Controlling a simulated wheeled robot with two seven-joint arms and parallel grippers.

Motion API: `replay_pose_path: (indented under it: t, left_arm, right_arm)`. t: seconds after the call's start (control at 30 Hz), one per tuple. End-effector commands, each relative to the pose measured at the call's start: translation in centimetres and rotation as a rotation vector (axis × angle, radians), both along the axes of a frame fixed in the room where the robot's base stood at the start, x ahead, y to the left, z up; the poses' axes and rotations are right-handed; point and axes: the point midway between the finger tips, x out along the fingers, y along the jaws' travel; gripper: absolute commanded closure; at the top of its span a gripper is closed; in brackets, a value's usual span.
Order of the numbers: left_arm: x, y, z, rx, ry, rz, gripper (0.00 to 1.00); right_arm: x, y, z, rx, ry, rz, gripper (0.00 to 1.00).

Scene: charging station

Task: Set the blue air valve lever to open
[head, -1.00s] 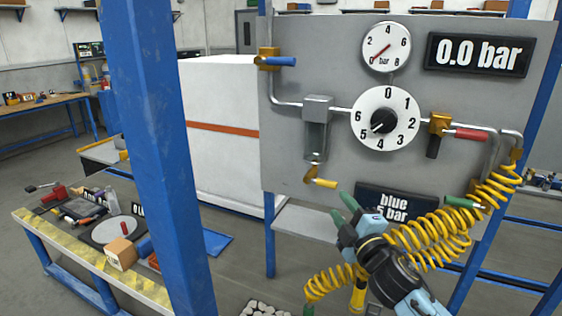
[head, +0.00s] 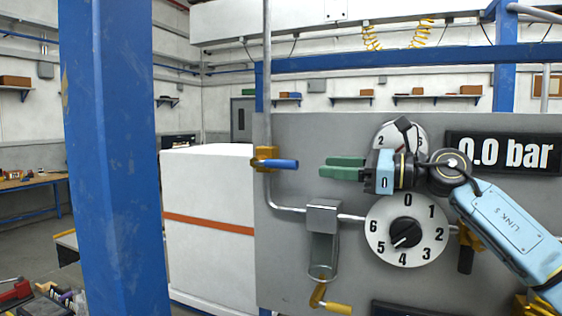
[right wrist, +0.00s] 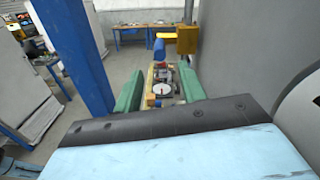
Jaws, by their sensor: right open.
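The blue air valve lever (head: 282,164) sticks out sideways to the right from its brass valve body (head: 264,158), across the vertical pipe, at the panel's upper left. My right gripper (head: 327,168) is open and empty. Its green fingers point left toward the lever at about its height, with a gap to the lever's end. In the right wrist view the lever (right wrist: 159,49) and the brass valve (right wrist: 187,40) show ahead, beyond the open fingers (right wrist: 160,88). My left gripper is not in view.
The grey panel (head: 290,240) carries a regulator dial (head: 407,229), a partly covered gauge and a display (head: 502,154) reading 0.0 bar. A filter unit (head: 322,215) sits below the gripper. A blue post (head: 115,160) stands to the left, and a white cabinet (head: 207,185) beside the panel.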

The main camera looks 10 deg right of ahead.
Motion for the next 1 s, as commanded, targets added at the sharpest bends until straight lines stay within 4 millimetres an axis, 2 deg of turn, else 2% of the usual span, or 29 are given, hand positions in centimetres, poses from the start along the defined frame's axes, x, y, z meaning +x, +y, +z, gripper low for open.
replay_pose_path:
  t: [0.1,0.23,0.4,0.53,0.7,0.97,1.0]
  left_arm:
    - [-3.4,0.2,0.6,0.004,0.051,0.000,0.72]
    - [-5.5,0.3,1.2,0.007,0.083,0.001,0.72]
    - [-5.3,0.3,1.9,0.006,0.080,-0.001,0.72]
    - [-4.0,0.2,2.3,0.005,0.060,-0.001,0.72]
    - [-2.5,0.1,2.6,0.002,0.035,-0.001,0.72]
    - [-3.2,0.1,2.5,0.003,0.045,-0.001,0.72]
    - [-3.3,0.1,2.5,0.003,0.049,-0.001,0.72]
  right_arm:
    - [1.4,2.3,0.2,0.004,0.004,0.005,0.59]
    - [3.0,4.8,0.2,0.003,0.004,0.006,0.59]
    - [4.7,7.4,0.2,0.004,0.004,0.005,0.59]
    - [5.7,8.7,0.1,0.005,0.004,0.005,0.59]
    - [6.2,9.4,0.0,0.004,0.005,0.004,0.59]
    - [6.2,9.5,-0.1,0.003,0.004,0.004,0.59]
    - [6.2,9.5,0.0,0.003,0.004,0.004,0.63]
